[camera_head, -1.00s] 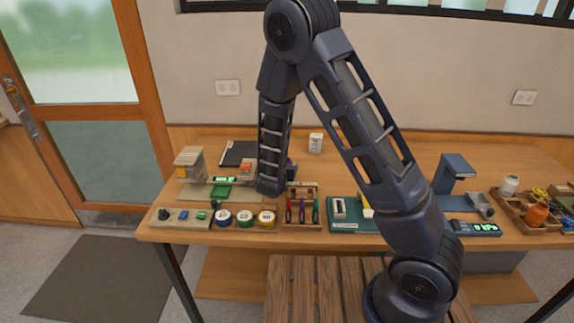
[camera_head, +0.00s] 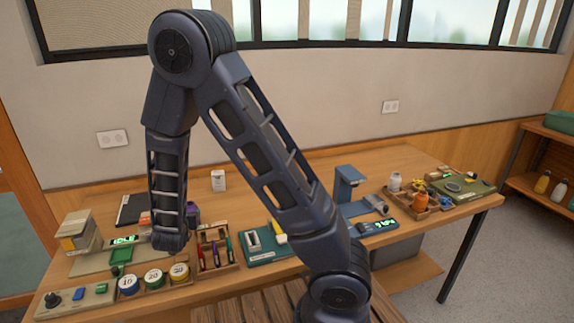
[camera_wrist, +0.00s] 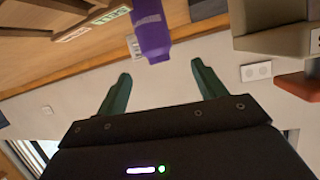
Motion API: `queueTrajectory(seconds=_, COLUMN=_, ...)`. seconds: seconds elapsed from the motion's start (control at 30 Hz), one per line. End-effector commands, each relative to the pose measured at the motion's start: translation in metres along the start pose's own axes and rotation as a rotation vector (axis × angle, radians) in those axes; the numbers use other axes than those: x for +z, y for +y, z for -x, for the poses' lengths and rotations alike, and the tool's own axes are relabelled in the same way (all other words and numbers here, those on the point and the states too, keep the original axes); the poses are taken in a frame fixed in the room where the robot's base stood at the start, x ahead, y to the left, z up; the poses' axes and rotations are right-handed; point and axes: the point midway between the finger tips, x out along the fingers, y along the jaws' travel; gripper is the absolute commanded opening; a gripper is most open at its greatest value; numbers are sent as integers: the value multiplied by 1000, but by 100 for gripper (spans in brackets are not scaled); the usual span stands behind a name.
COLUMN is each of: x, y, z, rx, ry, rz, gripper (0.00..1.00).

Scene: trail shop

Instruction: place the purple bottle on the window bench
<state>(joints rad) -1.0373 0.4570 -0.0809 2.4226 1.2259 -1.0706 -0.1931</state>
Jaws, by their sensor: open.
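The purple bottle (camera_wrist: 152,32) shows at the top of the wrist view, just beyond my fingertips and roughly between their lines. In the head view a small purple part (camera_head: 193,210) shows beside my forearm, which hides the rest. My gripper (camera_wrist: 160,70) is open, with nothing between its two green fingers. In the head view my arm hides it. A long wooden bench (camera_head: 310,189) runs along the wall below the window and bears the many small things.
A white box (camera_head: 218,181) stands at the back. A shelf (camera_head: 553,132) with bottles is at the far right. Bare wood shows along the back.

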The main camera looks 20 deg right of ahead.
Motion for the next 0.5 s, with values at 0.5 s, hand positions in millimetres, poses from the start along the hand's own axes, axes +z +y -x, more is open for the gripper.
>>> queueTrajectory(seconds=0.5, x=-120, y=37, z=-4, rx=-275, ry=-313, rz=-163, gripper=70)
